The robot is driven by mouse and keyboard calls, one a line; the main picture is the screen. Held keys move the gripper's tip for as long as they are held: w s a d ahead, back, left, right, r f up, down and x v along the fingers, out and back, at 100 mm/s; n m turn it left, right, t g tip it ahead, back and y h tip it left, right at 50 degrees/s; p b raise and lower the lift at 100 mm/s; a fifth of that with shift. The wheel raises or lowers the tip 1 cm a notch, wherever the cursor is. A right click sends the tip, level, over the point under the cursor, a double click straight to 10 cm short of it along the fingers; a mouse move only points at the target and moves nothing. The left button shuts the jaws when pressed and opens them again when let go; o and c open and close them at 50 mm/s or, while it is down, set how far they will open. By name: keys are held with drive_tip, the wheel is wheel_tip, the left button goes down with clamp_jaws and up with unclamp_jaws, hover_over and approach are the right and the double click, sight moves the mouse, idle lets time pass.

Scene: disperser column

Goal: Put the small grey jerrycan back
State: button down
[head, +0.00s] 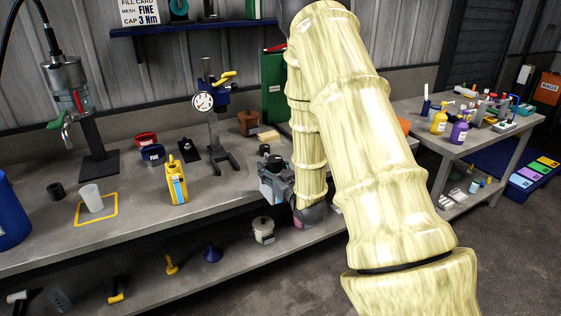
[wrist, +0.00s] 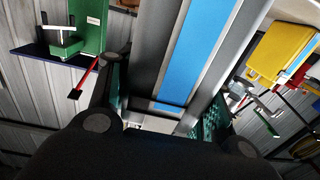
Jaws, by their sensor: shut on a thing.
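A small grey jerrycan with a blue stripe on its face (wrist: 185,50) fills the middle of the wrist view. My gripper (wrist: 160,108) is shut on it, with a finger at each side. In the head view my gripper (head: 277,187) is near the bench's front edge, partly behind my arm. The grey shape there is small and crowded, so I cannot tell can from gripper clearly, or whether the can touches the bench. A yellow jerrycan (head: 176,183) with a blue-white label stands upright on the bench, left of my gripper; it also shows in the wrist view (wrist: 284,52).
The grey bench (head: 130,215) has a yellow outlined square with a white cup (head: 91,198) at left. A gauge stand (head: 212,110) is behind my gripper. A lidded pot (head: 263,230) sits on the lower shelf. Bare bench lies between the yellow jerrycan and my gripper.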

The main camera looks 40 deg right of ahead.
drive_tip(key=w+a+f+y, duration=0.1)
drive_tip(key=a+f, duration=0.5)
drive_tip(key=a, duration=0.5)
drive_tip(key=a+f+n+y, duration=0.1)
drive_tip(key=a+f, duration=0.5)
drive_tip(key=a, duration=0.6)
drive_tip(key=w+a+f+n+y, duration=0.1)
drive_tip(key=a+f, duration=0.4)
drive_tip(key=a, duration=0.7)
drive_tip(key=shift+w+f, duration=0.3)
drive_tip(key=shift+f, duration=0.1)
drive_tip(key=shift+s+f, duration=0.1)
drive_tip(key=shift+f, duration=0.15)
drive_tip(key=shift+d+r, duration=0.1)
drive_tip(key=shift+r, duration=0.2)
